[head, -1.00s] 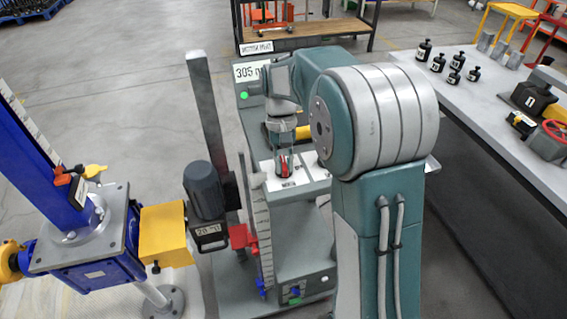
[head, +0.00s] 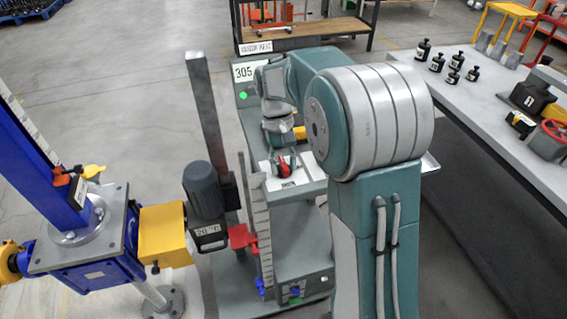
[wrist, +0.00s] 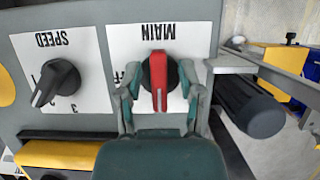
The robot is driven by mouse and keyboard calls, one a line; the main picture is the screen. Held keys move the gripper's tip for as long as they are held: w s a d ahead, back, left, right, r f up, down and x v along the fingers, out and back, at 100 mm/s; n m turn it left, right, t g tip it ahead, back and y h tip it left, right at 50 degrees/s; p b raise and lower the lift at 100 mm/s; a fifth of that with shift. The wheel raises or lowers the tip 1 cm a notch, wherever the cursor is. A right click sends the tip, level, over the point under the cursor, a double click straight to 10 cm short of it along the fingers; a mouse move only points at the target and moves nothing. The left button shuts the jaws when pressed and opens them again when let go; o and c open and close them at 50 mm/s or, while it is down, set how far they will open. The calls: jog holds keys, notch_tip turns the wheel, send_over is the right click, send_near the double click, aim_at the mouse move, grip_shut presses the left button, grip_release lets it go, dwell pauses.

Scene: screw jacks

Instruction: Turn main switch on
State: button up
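The main switch is a red rotary handle (wrist: 159,78) on a black base, on a white plate lettered MAIN, upside down in the wrist view. Its red handle stands roughly vertical in that view. The handle also shows in the head view (head: 284,169). My gripper (wrist: 158,84) is open, with one finger on each side of the handle and visible gaps between. Whether the tips touch the black base I cannot tell. The fingers hide part of the plate; "FF" shows beside the left one.
A black SPEED knob (wrist: 56,82) sits left of the switch in the wrist view. A dark cylinder (wrist: 248,106) lies close on the right. In the head view, a grey post (head: 208,115) and motor (head: 204,190) stand left of the panel, and a workbench (head: 500,120) right.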

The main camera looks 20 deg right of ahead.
jog(key=shift+r, duration=0.1)
jog(key=v, duration=1.1)
jog(key=shift+w+r, duration=0.2)
jog(key=shift+r, duration=0.15)
jog(key=shift+s+a, duration=0.1)
notch_tip(320, 180, up, 3)
jog(key=t, duration=0.3)
send_over(285, 169)
jog(key=s+f+t, duration=0.2)
jog(key=s+t, duration=0.1)
jog(key=s, duration=0.6)
jog(key=s+f+t, duration=0.2)
jog(key=s+t, duration=0.2)
jog(key=s, duration=0.5)
jog(key=shift+s+f, duration=0.3)
jog(key=shift+f, duration=0.1)
